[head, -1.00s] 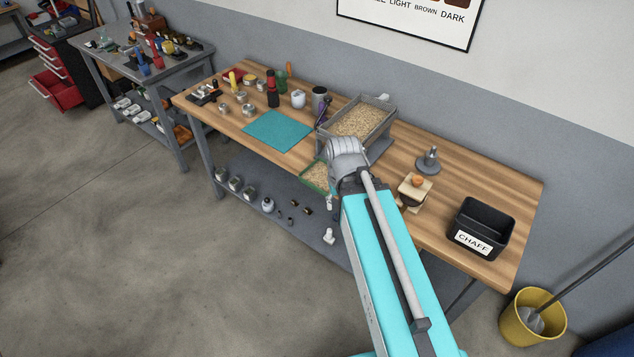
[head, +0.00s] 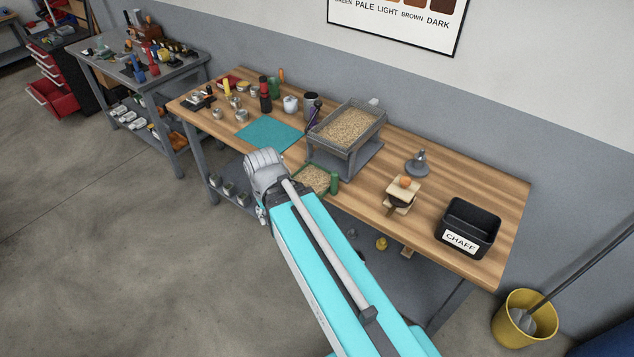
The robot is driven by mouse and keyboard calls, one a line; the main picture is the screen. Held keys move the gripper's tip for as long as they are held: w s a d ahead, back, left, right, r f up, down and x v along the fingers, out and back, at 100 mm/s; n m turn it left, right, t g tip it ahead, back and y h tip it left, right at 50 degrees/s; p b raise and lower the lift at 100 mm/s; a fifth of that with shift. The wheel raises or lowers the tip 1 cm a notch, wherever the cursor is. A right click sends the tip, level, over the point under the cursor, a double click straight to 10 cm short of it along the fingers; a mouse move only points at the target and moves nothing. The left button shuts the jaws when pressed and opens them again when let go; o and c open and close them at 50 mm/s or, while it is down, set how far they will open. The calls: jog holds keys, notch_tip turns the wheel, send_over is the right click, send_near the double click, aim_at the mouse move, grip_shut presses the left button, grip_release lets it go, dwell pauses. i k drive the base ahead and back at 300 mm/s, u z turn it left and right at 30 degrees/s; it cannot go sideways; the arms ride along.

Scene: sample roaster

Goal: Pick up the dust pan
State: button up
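I cannot pick out a dust pan with certainty. A grey, scoop-like piece (head: 521,320) on a long dark handle leans in a yellow bucket (head: 541,303) on the floor at the lower right. My turquoise arm reaches from the bottom of the head view up to the front edge of the wooden bench (head: 462,172). Its grey wrist is in front of the bench's left-centre part. The fingers of my gripper are hidden behind the wrist and arm, so I cannot see whether they hold anything.
On the bench stand a black CHAFF bin (head: 480,214), a grey tray of beans (head: 350,128), a green-rimmed tray (head: 333,187), a teal mat (head: 266,133) and several small tools and jars. A grey workbench (head: 128,72) stands at the left. The floor at the lower left is clear.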

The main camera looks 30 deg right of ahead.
aim_at(322, 180)
jog(key=z, duration=0.05)
jog(key=k, duration=1.35)
jog(key=z, duration=0.9)
jog(key=i, duration=1.05)
jog(key=u, duration=0.05)
